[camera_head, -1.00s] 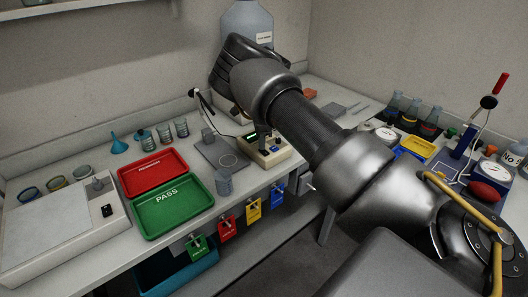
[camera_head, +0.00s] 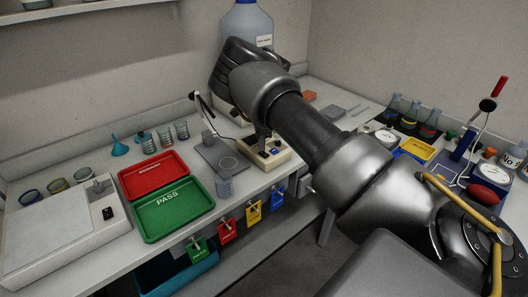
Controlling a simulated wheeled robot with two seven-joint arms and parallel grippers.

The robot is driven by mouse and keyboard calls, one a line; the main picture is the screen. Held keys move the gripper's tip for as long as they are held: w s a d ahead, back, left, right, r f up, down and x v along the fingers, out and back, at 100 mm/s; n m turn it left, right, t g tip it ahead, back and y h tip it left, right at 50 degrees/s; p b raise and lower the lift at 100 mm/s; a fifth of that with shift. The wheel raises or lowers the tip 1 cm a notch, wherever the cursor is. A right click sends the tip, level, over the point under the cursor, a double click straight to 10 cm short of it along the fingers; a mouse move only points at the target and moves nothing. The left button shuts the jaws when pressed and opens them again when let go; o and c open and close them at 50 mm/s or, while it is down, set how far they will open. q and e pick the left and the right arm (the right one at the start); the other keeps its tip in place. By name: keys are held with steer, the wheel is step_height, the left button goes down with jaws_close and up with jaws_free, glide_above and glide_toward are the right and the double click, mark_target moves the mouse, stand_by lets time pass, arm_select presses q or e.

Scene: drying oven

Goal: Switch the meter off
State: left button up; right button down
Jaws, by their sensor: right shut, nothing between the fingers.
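The meter, a small cream box (camera_head: 281,160), stands on the bench near the middle of the view, with a blue mark on its top. The gripper and arm hide the back of the meter, and I see no lit display. A grey plate with a ring mark (camera_head: 211,154) lies left of the meter, with a jointed probe arm (camera_head: 202,106) behind it. My left gripper is not in view.
A grey beaker (camera_head: 224,184) stands close in front of the plate. Red (camera_head: 136,187) and green (camera_head: 150,225) trays lie to the left, beside a white balance-like device (camera_head: 85,259). A large blue bottle (camera_head: 249,20) stands behind my arm. Coloured tags hang below the front edge.

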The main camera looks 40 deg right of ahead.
mark_target(261, 153)
steer(key=shift+r+p, duration=1.75)
steer(key=shift+r, duration=1.1)
steer(key=shift+a+f, duration=0.15)
